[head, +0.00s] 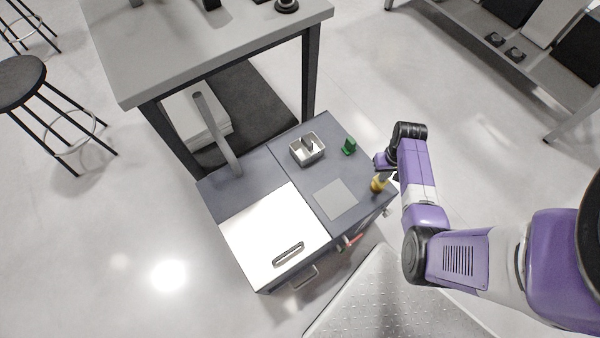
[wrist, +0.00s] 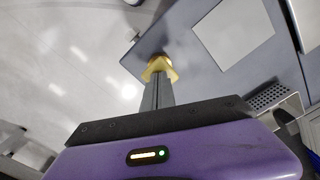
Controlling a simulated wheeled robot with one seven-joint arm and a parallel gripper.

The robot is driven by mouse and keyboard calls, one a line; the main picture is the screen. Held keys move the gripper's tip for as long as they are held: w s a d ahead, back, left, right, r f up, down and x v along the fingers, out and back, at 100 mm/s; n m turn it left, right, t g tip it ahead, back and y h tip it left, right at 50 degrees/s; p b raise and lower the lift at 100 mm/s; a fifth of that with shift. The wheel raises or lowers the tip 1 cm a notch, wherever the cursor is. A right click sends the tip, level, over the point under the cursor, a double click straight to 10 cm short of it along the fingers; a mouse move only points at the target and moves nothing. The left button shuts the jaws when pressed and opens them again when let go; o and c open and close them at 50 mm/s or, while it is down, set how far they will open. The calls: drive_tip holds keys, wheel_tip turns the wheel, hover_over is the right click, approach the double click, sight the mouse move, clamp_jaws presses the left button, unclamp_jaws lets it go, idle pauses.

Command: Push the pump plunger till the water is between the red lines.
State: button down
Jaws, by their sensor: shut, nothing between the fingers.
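My gripper (head: 381,174) points down at the right corner of the dark grey cabinet top. In the wrist view its fingers (wrist: 157,84) are shut together. A yellow piece (head: 378,185) is right at the fingertips; it also shows in the wrist view (wrist: 160,64). I cannot tell whether it is the pump plunger, or whether the tips press on it or only hover over it. No water, gauge or red lines can be made out in either view; they may be hidden or too small.
The cabinet top (head: 298,187) also holds an open metal box (head: 307,149), a small green object (head: 349,146), a flat light grey square (head: 335,199) and an upright grey post (head: 217,136). A white panel with a handle (head: 275,232) is at the front left. A tall table (head: 210,40) stands behind.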

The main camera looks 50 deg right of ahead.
drive_tip(key=shift+r+p, duration=3.3)
drive_tip(key=shift+r, duration=0.1)
